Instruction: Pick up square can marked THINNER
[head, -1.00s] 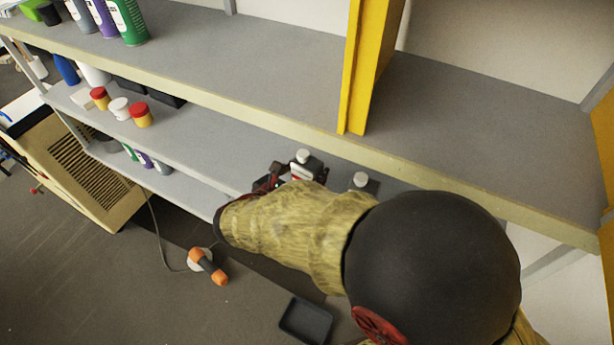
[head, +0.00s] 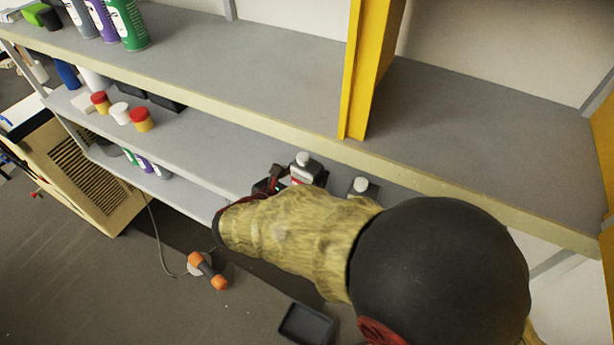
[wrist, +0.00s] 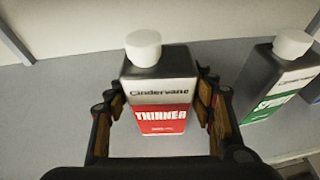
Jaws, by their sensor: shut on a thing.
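The square THINNER can (wrist: 160,92) is dark grey with a silver and red label and a white cap. It stands upright in the middle of the wrist view. My gripper (wrist: 160,105) has one finger on each side of it and is shut on it. In the head view the can (head: 308,170) is on the middle shelf, with its cap and upper part showing. My gripper (head: 268,184) there is mostly hidden behind my sleeved arm. Whether the can's base touches the shelf is hard to tell.
A similar can with a green label (wrist: 272,84) stands just right; its white cap shows in the head view (head: 361,184). The upper shelf edge (head: 240,108) runs above the cans. Red-capped jars (head: 141,119) stand farther left on the middle shelf, with clear surface between.

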